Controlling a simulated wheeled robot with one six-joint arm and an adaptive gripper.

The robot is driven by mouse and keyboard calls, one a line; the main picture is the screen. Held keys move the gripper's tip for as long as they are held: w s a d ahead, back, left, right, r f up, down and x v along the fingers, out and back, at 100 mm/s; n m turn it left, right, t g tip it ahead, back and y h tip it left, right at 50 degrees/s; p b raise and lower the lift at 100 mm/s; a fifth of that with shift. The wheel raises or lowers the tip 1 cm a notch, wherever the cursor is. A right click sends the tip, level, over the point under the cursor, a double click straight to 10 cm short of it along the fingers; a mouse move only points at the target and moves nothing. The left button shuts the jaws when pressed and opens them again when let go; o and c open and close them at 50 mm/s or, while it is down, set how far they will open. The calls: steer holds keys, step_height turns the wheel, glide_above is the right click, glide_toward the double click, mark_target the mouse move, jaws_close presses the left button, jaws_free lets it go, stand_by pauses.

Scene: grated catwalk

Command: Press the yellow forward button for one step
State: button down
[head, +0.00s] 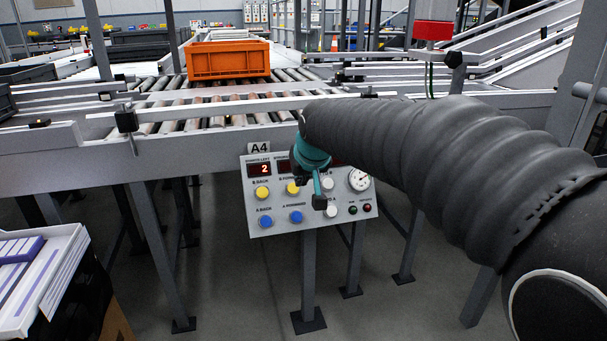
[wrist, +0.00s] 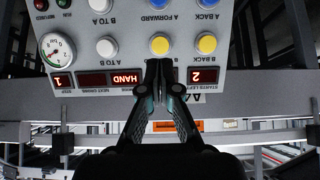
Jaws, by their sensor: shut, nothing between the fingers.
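The yellow forward button (head: 293,187) is in the upper row of the grey control panel (head: 246,216), right of the yellow B BACK button (head: 262,192). In the upside-down wrist view, the yellow forward button (wrist: 159,44) shows just beyond my fingertips, and the B BACK button (wrist: 206,44) is to its right. My gripper (head: 320,201) is shut and empty in front of the panel. It also shows in the wrist view (wrist: 159,66), its fingers hiding the label beside the yellow forward button. I cannot tell whether the tips touch the panel.
Blue buttons (head: 296,216) sit below the yellow ones; white buttons (wrist: 106,47) and a gauge (head: 359,180) are beside them. The STARTS LEFT display (wrist: 203,75) reads 2; another reads HAND (wrist: 126,78). An orange crate (head: 228,61) rests on the rollers behind.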

mark_target(293, 187)
steer(key=x, duration=0.8)
steer(key=shift+w+a+r+b, duration=0.15)
steer(key=shift+w+r+b, duration=0.2)
steer(key=shift+w+r, duration=0.05)
steer(key=shift+w+f, duration=0.2)
steer(key=shift+w, duration=0.15)
steer(key=shift+a, duration=0.1)
steer(key=shift+w+a+f, duration=0.2)
steer(key=shift+w+f, duration=0.25)
steer(key=shift+w, duration=0.25)
steer(key=s+f+p+v, duration=0.1)
steer(key=v, duration=1.3)
steer(key=shift+d+p, duration=0.15)
steer(key=shift+p, duration=0.15)
stand_by(3.2)
